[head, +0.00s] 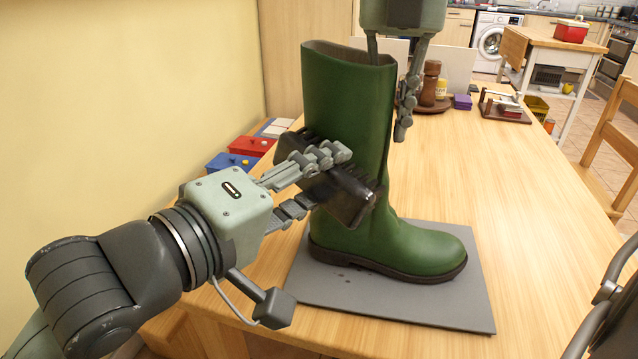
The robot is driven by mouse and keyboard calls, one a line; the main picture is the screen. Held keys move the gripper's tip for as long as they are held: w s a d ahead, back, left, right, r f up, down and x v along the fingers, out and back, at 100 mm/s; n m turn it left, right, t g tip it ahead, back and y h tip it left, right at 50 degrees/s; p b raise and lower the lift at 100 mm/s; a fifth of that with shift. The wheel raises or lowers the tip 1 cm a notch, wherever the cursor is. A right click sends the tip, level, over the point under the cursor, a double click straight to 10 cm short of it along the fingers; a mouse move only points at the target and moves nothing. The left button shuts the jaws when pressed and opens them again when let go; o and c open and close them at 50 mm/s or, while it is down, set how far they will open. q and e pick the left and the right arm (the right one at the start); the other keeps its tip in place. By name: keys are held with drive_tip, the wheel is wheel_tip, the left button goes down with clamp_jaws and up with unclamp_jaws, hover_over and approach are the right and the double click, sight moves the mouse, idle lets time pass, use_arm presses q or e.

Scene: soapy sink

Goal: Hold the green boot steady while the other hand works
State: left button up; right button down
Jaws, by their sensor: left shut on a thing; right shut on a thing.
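The green boot (345,95) stands upright on a grey mat (455,308), its toe pointing right. My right gripper (390,88) comes down from above and is shut on the right edge of the boot's shaft, one finger inside the opening and one outside. My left gripper (328,176) is shut on a black brush (350,200) and holds it tilted at the boot's shaft, on the side facing me. Whether the bristles touch the boot is hard to tell. The brush hides part of the lower shaft.
Small dark spots lie on the mat near the heel. Blue (232,161) and red (250,146) boxes sit at the table's left edge. A brown tray with bottles (431,85) and a wooden rack (503,104) stand behind. The table's right side is clear; chairs flank it.

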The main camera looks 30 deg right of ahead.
use_arm(q)
drive_tip(key=shift+s+r, duration=0.1)
drive_tip(key=shift+r, duration=0.1)
use_arm(e)
drive_tip(key=shift+a, duration=0.1)
use_arm(q)
drive_tip(key=shift+s+a+f, duration=0.1)
drive_tip(key=shift+s+a, duration=0.4)
drive_tip(key=shift+a, duration=0.4)
drive_tip(key=shift+s+a, duration=0.45)
drive_tip(key=shift+a, duration=0.4)
drive_tip(key=shift+s+a+f, duration=0.1)
drive_tip(key=shift+s+a, duration=0.4)
drive_tip(key=shift+a, duration=0.4)
use_arm(e)
drive_tip(key=c, duration=1.4)
unclamp_jaws()
drive_tip(key=shift+c, duration=0.2)
drive_tip(key=shift+r, duration=0.1)
wheel_tip(320, 180, up, 12)
drive_tip(key=shift+f, duration=0.1)
drive_tip(key=shift+f, duration=0.1)
